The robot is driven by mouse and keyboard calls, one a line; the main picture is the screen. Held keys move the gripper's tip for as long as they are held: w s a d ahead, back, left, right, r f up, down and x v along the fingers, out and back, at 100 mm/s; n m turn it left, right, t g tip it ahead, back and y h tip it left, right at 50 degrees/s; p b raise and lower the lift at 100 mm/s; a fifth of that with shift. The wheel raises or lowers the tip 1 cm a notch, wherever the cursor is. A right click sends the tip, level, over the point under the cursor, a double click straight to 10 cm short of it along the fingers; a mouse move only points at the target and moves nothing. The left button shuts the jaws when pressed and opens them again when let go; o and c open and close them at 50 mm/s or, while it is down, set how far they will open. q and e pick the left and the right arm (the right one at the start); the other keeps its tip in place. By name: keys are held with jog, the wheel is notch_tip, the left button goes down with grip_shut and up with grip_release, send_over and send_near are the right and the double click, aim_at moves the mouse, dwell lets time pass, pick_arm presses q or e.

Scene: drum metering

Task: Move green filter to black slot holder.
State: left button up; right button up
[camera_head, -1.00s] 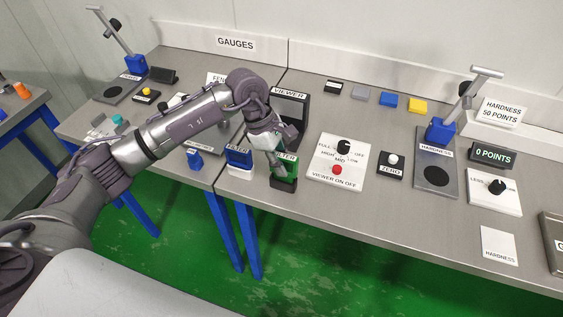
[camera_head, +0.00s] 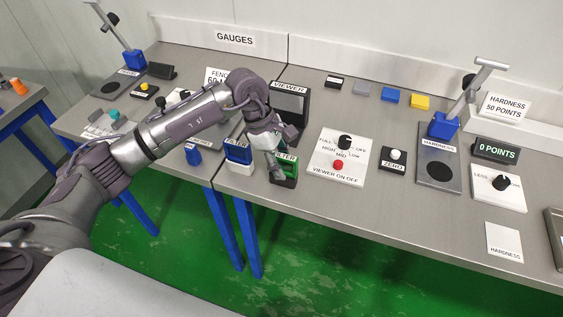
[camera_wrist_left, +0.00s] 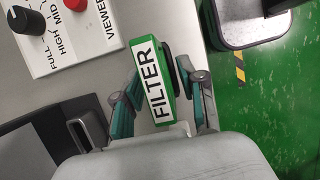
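The green filter (camera_head: 291,168), with a white FILTER label, stands upright at the front edge of the table, at the black slot holder (camera_head: 285,183). Whether it is fully seated cannot be told. My left gripper (camera_head: 277,172) is down at the filter and partly covers its label. In the left wrist view the green filter (camera_wrist_left: 155,85) lies between the two teal-padded fingers of the left gripper (camera_wrist_left: 160,90). Whether both pads press on it is unclear. My right gripper is not in view.
A blue filter (camera_head: 238,153) in a white holder (camera_head: 240,168) stands just left. The dark viewer (camera_head: 292,105) is behind, and its control panel (camera_head: 342,158) is close on the right. The table's front edge is near.

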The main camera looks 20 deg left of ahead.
pick_arm(q)
jog(key=shift+r, duration=0.15)
jog(key=v, duration=1.1)
jog(key=shift+a+r, duration=0.15)
jog(key=shift+r, duration=0.2)
dwell(0.6)
